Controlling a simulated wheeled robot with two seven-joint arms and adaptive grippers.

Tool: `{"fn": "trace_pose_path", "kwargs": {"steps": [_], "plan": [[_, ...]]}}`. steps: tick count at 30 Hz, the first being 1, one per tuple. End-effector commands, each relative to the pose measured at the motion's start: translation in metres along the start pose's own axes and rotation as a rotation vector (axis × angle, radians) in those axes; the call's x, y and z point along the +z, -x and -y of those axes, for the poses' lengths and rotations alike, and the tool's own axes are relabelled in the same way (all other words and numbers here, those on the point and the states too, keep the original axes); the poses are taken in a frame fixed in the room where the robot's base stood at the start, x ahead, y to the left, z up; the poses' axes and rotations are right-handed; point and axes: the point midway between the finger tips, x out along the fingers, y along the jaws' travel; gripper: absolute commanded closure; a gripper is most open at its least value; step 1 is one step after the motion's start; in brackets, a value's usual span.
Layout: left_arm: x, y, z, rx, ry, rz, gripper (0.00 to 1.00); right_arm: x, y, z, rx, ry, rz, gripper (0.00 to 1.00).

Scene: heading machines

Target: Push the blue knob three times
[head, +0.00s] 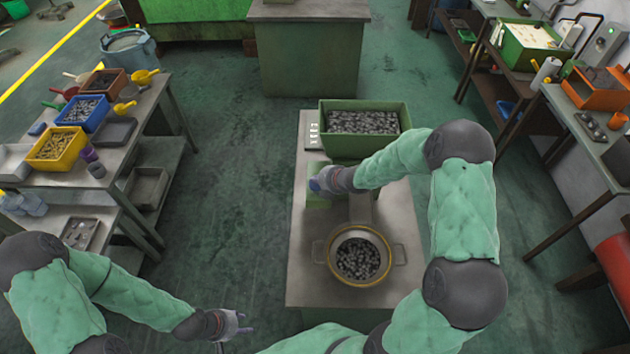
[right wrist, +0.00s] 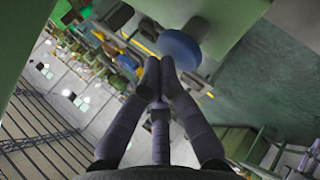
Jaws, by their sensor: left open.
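The blue knob (right wrist: 180,48) is a round disc in the right wrist view, on a green machine body (right wrist: 232,25). My right gripper (right wrist: 160,78) has its fingertips together, with nothing between them. The tips are just short of the knob or at its edge; I cannot tell whether they touch. In the head view my right gripper (head: 322,182) is at the left side of the green machine, and the hand largely hides the knob there. My left gripper (head: 240,325) is open and empty, low over the floor at the bottom of the head view.
A green bin (head: 365,148) of metal parts stands at the back of the machine table (head: 300,272). A round pan (head: 321,252) of parts sits in front. A left table (head: 125,160) holds coloured bins. A workbench (head: 548,95) stands right. Floor between is clear.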

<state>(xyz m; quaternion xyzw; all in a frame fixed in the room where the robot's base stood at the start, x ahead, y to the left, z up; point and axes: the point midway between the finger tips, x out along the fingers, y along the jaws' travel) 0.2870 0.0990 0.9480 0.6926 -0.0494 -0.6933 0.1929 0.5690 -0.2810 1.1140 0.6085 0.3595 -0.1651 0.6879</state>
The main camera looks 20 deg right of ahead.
Motion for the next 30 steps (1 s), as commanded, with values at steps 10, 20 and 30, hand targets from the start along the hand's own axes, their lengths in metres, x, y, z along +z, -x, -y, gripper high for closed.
{"fn": "trace_pose_path", "kwargs": {"steps": [10,20,30], "plan": [[0.0,0.0,0.0,0.0,0.0,0.0,0.59,-0.003,-0.001,0.005,-0.009,-0.002,-0.005,1.0],[0.0,-0.004,0.002,0.0,0.0,0.0,0.59,-0.003,-0.003,0.007,-0.009,-0.002,-0.005,1.0],[0.0,-0.013,0.005,0.0,0.0,0.0,0.59,-0.003,-0.008,0.013,-0.011,-0.003,-0.005,1.0]]}}
